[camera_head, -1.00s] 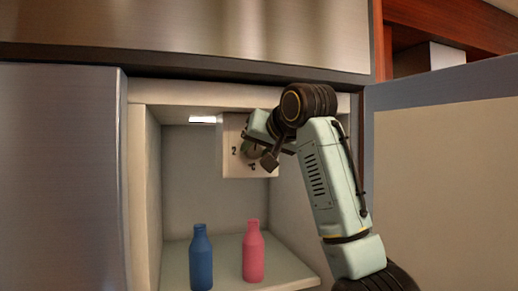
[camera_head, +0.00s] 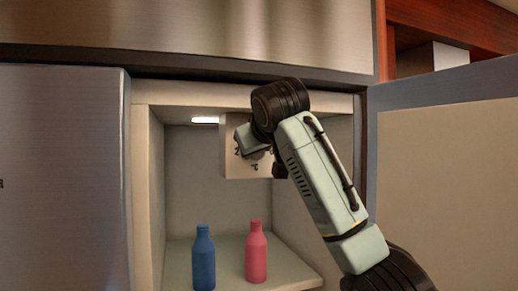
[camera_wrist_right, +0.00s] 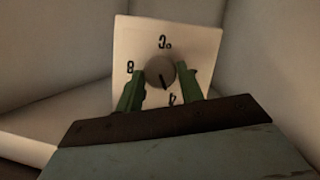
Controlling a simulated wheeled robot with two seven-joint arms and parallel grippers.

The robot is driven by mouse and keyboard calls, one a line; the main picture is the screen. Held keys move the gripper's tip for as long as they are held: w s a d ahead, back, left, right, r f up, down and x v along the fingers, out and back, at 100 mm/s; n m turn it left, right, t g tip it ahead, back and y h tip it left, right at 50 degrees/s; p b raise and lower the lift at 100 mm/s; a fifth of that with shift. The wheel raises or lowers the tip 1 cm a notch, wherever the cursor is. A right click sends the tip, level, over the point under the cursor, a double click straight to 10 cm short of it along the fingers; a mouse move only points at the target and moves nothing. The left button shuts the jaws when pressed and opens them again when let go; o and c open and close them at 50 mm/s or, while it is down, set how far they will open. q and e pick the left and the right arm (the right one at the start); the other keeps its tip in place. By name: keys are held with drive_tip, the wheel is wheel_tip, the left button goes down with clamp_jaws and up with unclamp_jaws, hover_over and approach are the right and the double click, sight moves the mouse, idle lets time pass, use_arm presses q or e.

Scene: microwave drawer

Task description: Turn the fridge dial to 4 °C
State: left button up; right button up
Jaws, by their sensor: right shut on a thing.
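The fridge dial is a round grey knob (camera_wrist_right: 158,69) on a pale square panel (camera_wrist_right: 200,42) with dark marks. In the right wrist view, "°C" is at the top, an "8" at the left and a partly hidden mark, probably a 4, at the bottom. The knob's dark pointer line aims down, slightly right, toward that bottom mark. My right gripper (camera_wrist_right: 160,73) has its green fingers on either side of the knob and is shut on it. In the head view the panel (camera_head: 233,165) is partly covered by my right arm. My left gripper is out of view.
Inside the open fridge, a blue bottle (camera_head: 203,262) and a pink bottle (camera_head: 256,256) stand below the dial. A lit lamp (camera_head: 205,120) is left of the panel. The open fridge door (camera_head: 450,180) stands at the right, behind my arm.

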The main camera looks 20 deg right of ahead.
drive_tip(key=shift+r, duration=0.1)
idle(0.4)
drive_tip(key=o, duration=1)
drive_tip(key=shift+s, duration=0.1)
drive_tip(key=shift+b+v, duration=4.4)
drive_tip(key=shift+v, duration=2.25)
